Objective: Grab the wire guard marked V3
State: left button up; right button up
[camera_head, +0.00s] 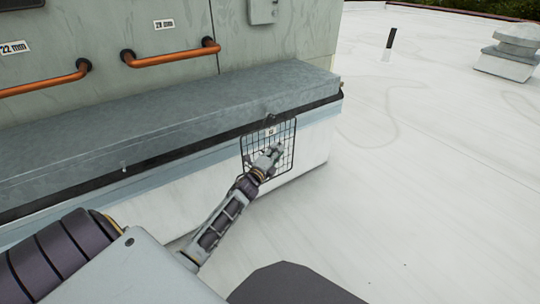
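A dark wire guard (287,138) is on the white wall below the grey metal ledge, near the ledge's right end. It is a square grid of thin wires. A small pale tag (270,131) sits near its top; its marking is too small to read. My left gripper (274,150) is in front of the guard and covers part of its middle. I cannot tell whether the fingers touch the wires or are open or shut. My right gripper is out of view.
The grey ledge (150,120) overhangs above the guard. Orange pipes (170,57) with size labels are on the cabinet above it. The white roof (430,170) to the right is mostly clear, with a vent (505,65) and a short dark post (391,37) far off.

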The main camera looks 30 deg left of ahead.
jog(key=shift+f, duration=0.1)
pick_arm(q)
jog(key=c, duration=0.4)
grip_shut()
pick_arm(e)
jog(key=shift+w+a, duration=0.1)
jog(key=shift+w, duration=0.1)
pick_arm(q)
jog(key=shift+r, duration=0.1)
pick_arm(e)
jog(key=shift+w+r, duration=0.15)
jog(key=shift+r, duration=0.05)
pick_arm(q)
jog(key=shift+r, duration=0.1)
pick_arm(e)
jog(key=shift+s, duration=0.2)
